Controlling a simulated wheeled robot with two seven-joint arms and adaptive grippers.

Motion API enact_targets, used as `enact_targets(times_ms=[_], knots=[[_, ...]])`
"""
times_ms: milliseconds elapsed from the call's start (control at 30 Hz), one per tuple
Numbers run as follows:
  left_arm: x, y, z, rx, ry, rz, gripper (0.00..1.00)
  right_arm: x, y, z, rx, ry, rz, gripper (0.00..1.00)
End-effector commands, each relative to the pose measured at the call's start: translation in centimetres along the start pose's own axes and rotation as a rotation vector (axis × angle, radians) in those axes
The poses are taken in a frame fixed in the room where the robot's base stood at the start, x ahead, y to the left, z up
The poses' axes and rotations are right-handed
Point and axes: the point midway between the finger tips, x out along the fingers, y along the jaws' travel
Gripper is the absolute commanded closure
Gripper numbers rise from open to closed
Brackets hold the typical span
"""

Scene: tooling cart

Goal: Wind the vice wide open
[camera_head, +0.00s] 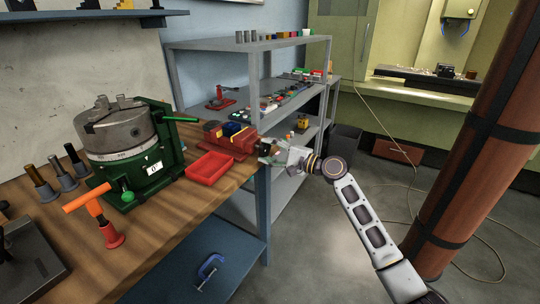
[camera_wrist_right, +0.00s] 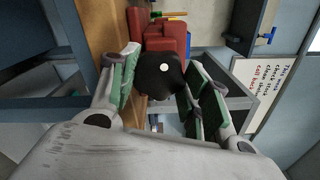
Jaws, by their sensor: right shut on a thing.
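The red vice (camera_head: 240,146) sits on the wooden bench near its right edge. It also shows in the right wrist view (camera_wrist_right: 168,38), beyond the fingers. A round black knob (camera_wrist_right: 160,76) with a white dot faces the wrist camera at the vice's near end. My right gripper (camera_head: 268,153) reaches in from the right at that end. In the wrist view its green-padded fingers (camera_wrist_right: 160,90) stand on both sides of the knob, shut on it. The gap between the vice jaws is too small to judge. My left gripper is not in view.
A red tray (camera_head: 209,169) lies beside the vice. A green rotary table with a grey chuck (camera_head: 118,131) stands to the left. A red-and-orange T-handled tool (camera_head: 104,222) stands at the bench front. Grey shelves (camera_head: 260,47) with small parts are behind. Open floor lies right.

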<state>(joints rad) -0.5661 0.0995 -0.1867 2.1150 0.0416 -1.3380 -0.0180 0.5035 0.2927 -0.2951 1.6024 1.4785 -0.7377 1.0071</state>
Motion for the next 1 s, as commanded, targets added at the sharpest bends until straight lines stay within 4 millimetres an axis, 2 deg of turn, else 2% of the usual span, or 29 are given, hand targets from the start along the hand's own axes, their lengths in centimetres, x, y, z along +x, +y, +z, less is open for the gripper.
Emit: enact_targets(times_ms=[400,833,1000], knots=[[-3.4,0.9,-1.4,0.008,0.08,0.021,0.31,0.1,0.3,0.0,-0.379,-0.002,-0.002,0.76],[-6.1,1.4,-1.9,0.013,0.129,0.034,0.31,0.1,0.2,0.0,-0.601,-0.001,-0.002,0.76],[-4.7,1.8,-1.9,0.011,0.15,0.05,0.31,0.1,0.2,0.1,-0.674,-0.002,-0.002,0.76]])
